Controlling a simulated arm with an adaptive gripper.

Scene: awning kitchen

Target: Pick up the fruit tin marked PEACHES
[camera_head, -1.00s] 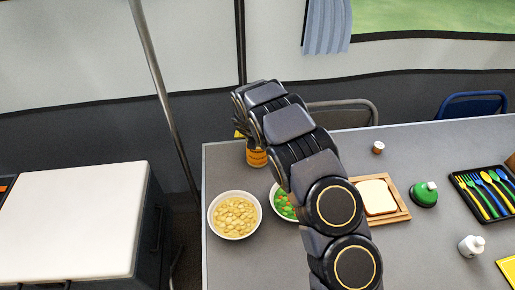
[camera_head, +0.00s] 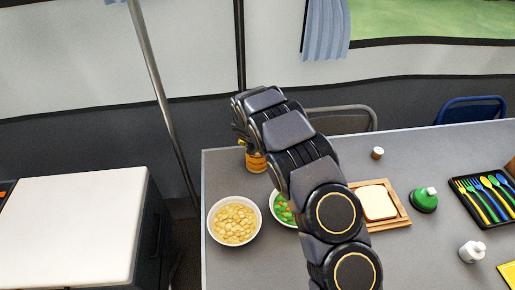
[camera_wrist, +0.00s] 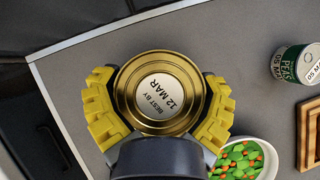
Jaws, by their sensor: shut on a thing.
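An orange tin (camera_head: 255,162) stands near the far left corner of the table, largely hidden by my gripper in the head view. In the wrist view its round gold-rimmed lid (camera_wrist: 158,92) reads BEST BY 12 MAR; its side label is not readable, so I cannot tell if it says PEACHES. My gripper (camera_head: 243,138) is over the tin from above. In the wrist view its yellow fingers (camera_wrist: 158,108) are on both sides of the tin, shut on it. I cannot tell whether the tin is clear of the table.
A green tin marked PEAS (camera_wrist: 290,62) stands to the right. A bowl of peas and carrots (camera_wrist: 238,160) is close by.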

